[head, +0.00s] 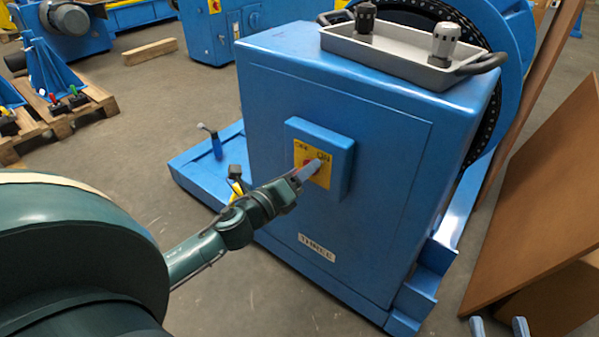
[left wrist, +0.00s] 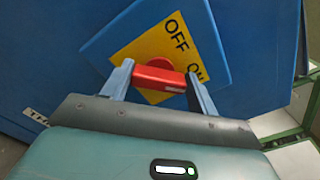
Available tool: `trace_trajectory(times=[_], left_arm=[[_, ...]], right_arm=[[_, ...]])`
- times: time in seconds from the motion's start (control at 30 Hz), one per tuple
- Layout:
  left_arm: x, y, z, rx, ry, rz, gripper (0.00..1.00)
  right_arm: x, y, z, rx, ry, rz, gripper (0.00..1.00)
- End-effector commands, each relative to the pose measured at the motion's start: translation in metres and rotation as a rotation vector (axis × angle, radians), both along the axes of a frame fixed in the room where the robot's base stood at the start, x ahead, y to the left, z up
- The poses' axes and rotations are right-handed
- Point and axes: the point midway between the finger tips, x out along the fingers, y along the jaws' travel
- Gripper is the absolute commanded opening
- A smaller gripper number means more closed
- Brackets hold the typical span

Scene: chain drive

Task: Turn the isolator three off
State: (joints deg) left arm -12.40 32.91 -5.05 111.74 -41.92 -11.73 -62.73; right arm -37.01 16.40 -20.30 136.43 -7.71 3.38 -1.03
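The isolator is a blue box (head: 342,172) on the front of a blue cabinet labelled THREE (head: 317,247). Its yellow plate (left wrist: 128,52) reads OFF and ON. Its red handle (left wrist: 158,78) lies nearly level in the left wrist view, its right end toward ON. My left gripper (left wrist: 160,77) has one finger against each end of the handle, with no visible gap. In the head view my left gripper (head: 305,172) partly covers the plate and handle. My right gripper (head: 498,326) shows only its two parted fingertips at the bottom edge, empty and away from the cabinet.
A grey tray (head: 385,55) with two dark-and-grey knobbed parts sits on the cabinet. A large chain wheel (head: 505,60) stands behind it. Brown boards (head: 545,205) lean at the right. A small blue lever (head: 213,140) stands on the base left of the cabinet.

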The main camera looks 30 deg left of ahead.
Motion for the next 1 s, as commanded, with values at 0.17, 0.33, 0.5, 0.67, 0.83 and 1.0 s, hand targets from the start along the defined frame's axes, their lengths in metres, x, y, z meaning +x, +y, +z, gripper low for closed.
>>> trace_trajectory(times=[0.17, 0.33, 0.5, 0.67, 0.83, 1.0], left_arm=[[-0.0001, -0.0001, -0.0001, 0.0, 0.0, 0.0, 0.44], [-0.0002, -0.0001, -0.0001, -0.001, 0.0, 0.0, 0.36], [-0.0002, 0.0, 0.0003, -0.023, 0.003, 0.001, 0.36], [-0.0003, 0.0002, 0.0008, -0.086, 0.007, 0.001, 0.36], [-0.0004, 0.0006, 0.001, -0.205, 0.018, 0.001, 0.36], [-0.0003, 0.0012, 0.0008, -0.359, 0.03, 0.003, 0.36]], right_arm=[[-0.0001, 0.0002, 0.0003, 0.0, -0.001, 0.001, 0.38], [-0.0002, 0.0004, 0.0006, 0.001, -0.002, 0.001, 0.38], [-0.0001, 0.0004, 0.0024, -0.002, -0.004, 0.001, 0.38], [-0.0002, 0.0002, 0.0063, -0.01, -0.01, 0.0, 0.38], [0.0004, -0.0013, 0.0073, -0.035, -0.013, -0.006, 0.38], [-0.0017, -0.0029, 0.0068, -0.067, -0.004, -0.013, 0.38]])
